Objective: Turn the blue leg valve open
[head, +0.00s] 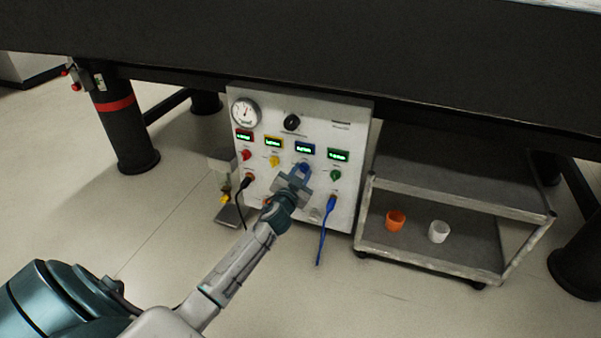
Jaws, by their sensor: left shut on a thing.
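The blue leg valve (304,167) is a small blue knob on the front of a white control panel (349,184), below the blue-framed display (305,149). My left gripper (298,175) reaches up to it from below and is shut on it. The jaws hide much of the knob, so I cannot tell how far it is turned. Red (246,155), yellow (274,161) and green (336,175) knobs sit in the same row. My right gripper is not in view.
A black table (300,60) overhangs the panel. A grey cart (452,201) at the right holds an orange cup (395,221) and a white cup (438,231). A blue cable (324,235) hangs right of my gripper. Open floor lies in front.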

